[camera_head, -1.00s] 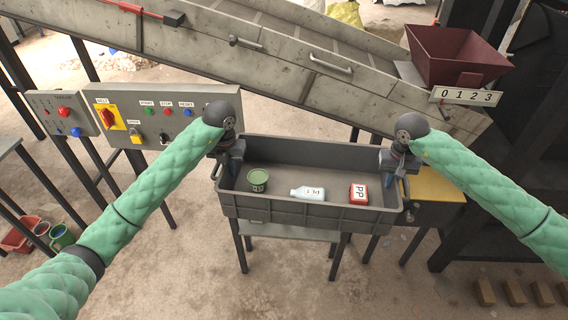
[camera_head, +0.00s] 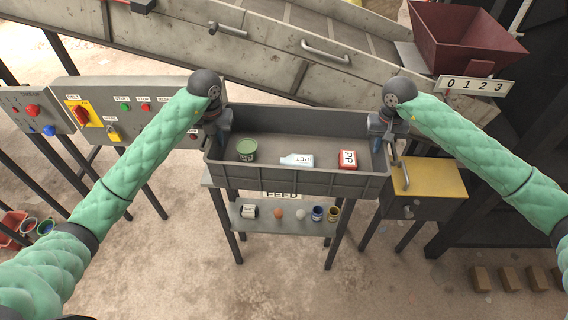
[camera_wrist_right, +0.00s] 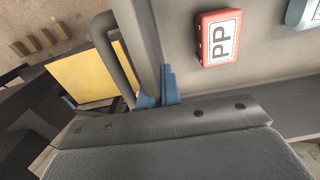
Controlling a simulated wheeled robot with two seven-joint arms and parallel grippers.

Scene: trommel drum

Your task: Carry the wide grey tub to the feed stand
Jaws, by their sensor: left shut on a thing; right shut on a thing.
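The wide grey tub (camera_head: 290,180) is held level between my two arms, over or on the stand marked FEED (camera_head: 283,196); I cannot tell whether it touches the top. Inside lie a green tin (camera_head: 247,150), a pale bottle marked PET (camera_head: 297,160) and a red box marked PP (camera_head: 347,160). My left gripper (camera_head: 213,137) is shut on the tub's left end. My right gripper (camera_head: 379,140) is shut on its right end. In the right wrist view the blue fingertips (camera_wrist_right: 160,98) grip at the tub's wall, with the red box (camera_wrist_right: 218,38) beyond.
The stand's lower shelf (camera_head: 262,222) holds several small items. A yellow-topped box (camera_head: 428,178) stands close right of the tub. The control panel (camera_head: 130,110) is at left, the conveyor (camera_head: 290,45) behind, and a maroon hopper (camera_head: 465,40) at back right.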

